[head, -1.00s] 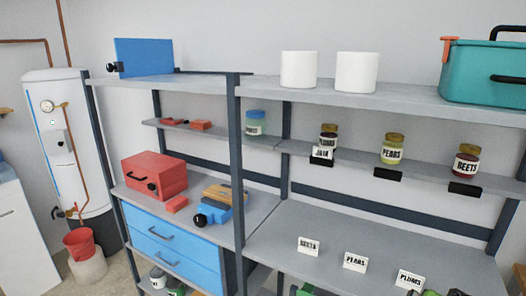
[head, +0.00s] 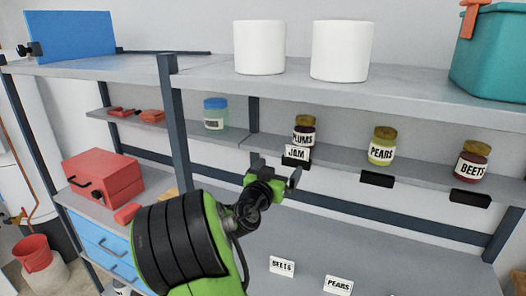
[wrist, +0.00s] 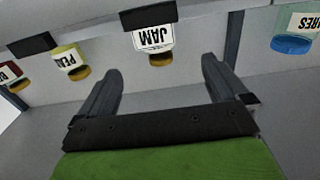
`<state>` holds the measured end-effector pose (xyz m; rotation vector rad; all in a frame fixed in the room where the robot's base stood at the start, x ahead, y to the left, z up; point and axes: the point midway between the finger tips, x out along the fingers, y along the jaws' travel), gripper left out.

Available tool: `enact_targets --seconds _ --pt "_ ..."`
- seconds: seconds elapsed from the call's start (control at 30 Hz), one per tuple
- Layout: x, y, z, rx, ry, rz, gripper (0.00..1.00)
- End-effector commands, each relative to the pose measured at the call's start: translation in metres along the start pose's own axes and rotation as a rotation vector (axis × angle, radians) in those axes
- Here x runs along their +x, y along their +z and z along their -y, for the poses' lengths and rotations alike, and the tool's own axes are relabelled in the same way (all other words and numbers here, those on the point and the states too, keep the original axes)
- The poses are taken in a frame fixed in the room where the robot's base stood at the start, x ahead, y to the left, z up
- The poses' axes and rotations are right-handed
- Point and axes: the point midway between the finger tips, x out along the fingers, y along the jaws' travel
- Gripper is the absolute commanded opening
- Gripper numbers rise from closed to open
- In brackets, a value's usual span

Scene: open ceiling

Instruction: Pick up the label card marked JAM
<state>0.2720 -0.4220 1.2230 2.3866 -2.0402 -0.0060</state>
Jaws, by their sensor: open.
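The white JAM card (head: 297,153) stands in a black holder (head: 295,164) on the front edge of the middle shelf, in front of the PLUMS jar (head: 304,129). In the wrist view the JAM card (wrist: 154,38) appears upside down, with its black holder (wrist: 150,15) above it. My gripper (head: 277,173) is open and empty, just below and slightly left of the card in the head view. In the wrist view its two fingers (wrist: 162,72) are spread apart, with the card beyond them and between their directions. The card is not touched.
A PEARS jar (head: 382,147) and a BEETS jar (head: 471,161) stand to the right, with empty black holders (head: 377,179) below them. Loose BEETS (head: 282,265) and PEARS (head: 338,286) cards stand on the lower surface. A dark post (head: 174,125) rises left of my gripper.

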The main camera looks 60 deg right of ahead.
Motion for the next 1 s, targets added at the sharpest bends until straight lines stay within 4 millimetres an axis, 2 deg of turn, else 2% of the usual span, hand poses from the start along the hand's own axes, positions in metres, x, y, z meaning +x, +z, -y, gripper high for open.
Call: enact_targets --seconds 0.07,0.4,0.57,0.8,1.0 --pt "0.011 -0.002 -0.002 -0.001 0.005 -0.003 1.0" --pt "0.091 -0.002 -0.002 -0.003 0.003 -0.001 1.0" --pt "0.109 0.0 -0.002 -0.002 0.001 0.0 1.0" --pt "0.151 0.004 -0.005 -0.001 0.001 0.0 1.0" --pt "0.156 0.006 -0.004 0.0 -0.001 0.002 1.0"
